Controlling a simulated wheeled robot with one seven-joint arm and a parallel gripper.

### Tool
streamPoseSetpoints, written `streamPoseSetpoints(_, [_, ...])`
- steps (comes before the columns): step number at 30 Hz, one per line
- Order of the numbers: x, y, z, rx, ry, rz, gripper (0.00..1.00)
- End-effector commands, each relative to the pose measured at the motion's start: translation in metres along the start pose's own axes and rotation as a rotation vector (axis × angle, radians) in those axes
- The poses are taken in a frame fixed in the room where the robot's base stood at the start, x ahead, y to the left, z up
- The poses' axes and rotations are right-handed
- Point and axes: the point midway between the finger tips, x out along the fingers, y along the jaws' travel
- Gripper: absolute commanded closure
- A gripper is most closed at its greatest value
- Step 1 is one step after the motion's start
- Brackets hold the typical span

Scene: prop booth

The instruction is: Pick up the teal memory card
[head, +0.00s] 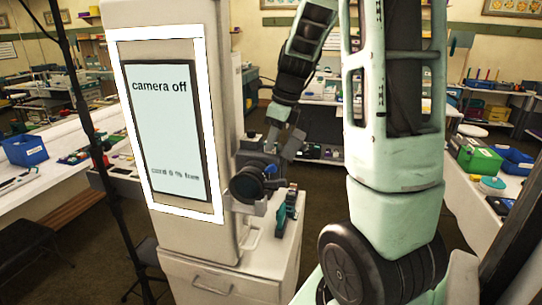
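A small upright teal piece (281,219) stands on the white cabinet top, just right of the camera lens. It may be the teal memory card, but it is too small to be sure. Close behind it is another dark bluish upright piece (292,200). A dark grey camera (256,163) with a round black lens (247,184) sits against the right side of the white booth. My gripper (282,148) is at the camera's upper right, above and behind the teal piece. Its fingertips are small and dark against the camera, so its opening and any contact are unclear.
The booth screen (163,130) reads "camera off" and "card 0 % free". The white cabinet (228,278) stands below. A thin black stand (88,130) rises at left. Side tables hold blue bins (25,149) and a green bin (479,158). Dark floor lies open behind the cabinet.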

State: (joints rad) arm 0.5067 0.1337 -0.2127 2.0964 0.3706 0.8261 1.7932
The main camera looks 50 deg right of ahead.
Motion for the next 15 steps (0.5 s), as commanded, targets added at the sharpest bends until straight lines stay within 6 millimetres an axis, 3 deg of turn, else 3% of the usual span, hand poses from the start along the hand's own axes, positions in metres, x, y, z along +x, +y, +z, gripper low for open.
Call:
streamPoseSetpoints(11, [-0.001,0.0,0.001,-0.001,-0.001,-0.001,1.0])
streamPoseSetpoints(15, [-0.012,-0.001,0.005,-0.004,-0.004,-0.004,1.0])
